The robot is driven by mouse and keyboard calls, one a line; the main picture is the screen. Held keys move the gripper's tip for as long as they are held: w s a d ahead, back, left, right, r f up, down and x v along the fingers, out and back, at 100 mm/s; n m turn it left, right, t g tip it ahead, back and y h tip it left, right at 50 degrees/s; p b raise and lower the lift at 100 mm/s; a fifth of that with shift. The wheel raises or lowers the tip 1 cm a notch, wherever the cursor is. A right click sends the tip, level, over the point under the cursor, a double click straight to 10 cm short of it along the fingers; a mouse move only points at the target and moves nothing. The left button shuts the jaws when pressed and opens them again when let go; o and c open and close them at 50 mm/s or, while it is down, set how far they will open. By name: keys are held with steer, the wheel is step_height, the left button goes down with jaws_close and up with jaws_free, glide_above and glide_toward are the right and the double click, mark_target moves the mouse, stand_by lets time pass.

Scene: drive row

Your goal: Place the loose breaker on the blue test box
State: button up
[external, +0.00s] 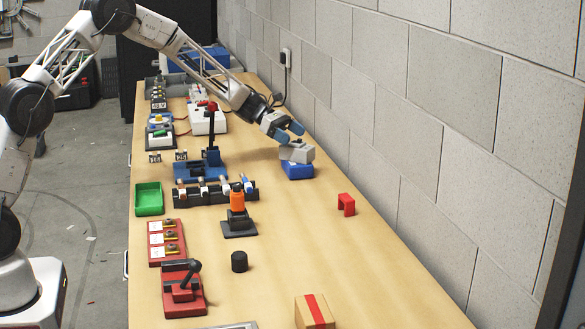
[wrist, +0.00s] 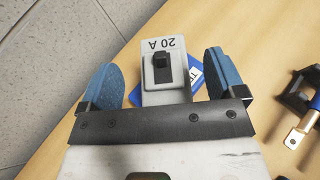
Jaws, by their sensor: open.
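The loose breaker (external: 297,152) is a light grey block on top of the blue test box (external: 298,171), near the wall. It is turned somewhat relative to the box. In the wrist view the breaker (wrist: 163,66) shows a "20 A" label and a black toggle, and a blue corner of the test box (wrist: 197,76) shows beside it. My gripper (external: 287,131) is just above the breaker. In the wrist view the blue fingertips of my gripper (wrist: 165,82) stand apart on both sides of the breaker, with gaps between them and it.
A red bracket (external: 346,204) stands to the right of the box. A blue base with a red-topped lever (external: 205,168) and a black rack (external: 216,192) stand to the left. The block wall (external: 400,130) is close on the right. The front right of the bench is mostly clear.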

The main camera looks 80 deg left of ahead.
step_height(320, 180, up, 7)
steer(key=shift+s+a+r, duration=0.15)
steer(key=shift+s+a, duration=0.05)
stand_by(0.6)
steer(key=shift+d, duration=0.1)
stand_by(0.4)
steer(key=s+d+r+m+g+y, duration=0.15)
steer(key=s+d+r+m, duration=0.25)
steer(key=s+d, duration=0.5)
steer(key=s+d+r+m+g, duration=0.3)
steer(key=s+d+r+m, duration=0.2)
steer(key=s+d, duration=0.4)
steer(key=s+d+r+m+g+y, duration=0.15)
steer(key=s+d+r+m, duration=0.25)
steer(key=s+d, duration=0.5)
steer(key=s+d+f+m+y, duration=0.1)
steer(key=s+m, duration=0.3)
steer(key=s, duration=0.7)
steer(key=s+d+f+m+y, duration=0.2)
steer(key=s+d+m+y, duration=0.1)
steer(key=s, duration=0.9)
steer(key=s+d+f+m+y, duration=0.1)
steer(key=s+d+m+y, duration=0.1)
steer(key=s+m, duration=0.5)
steer(key=s+d, duration=0.1)
steer(key=s, duration=0.4)
steer(key=shift+s+d+f+g, duration=0.25)
steer(key=shift+d+f+g, duration=0.1)
steer(key=shift+g, duration=0.05)
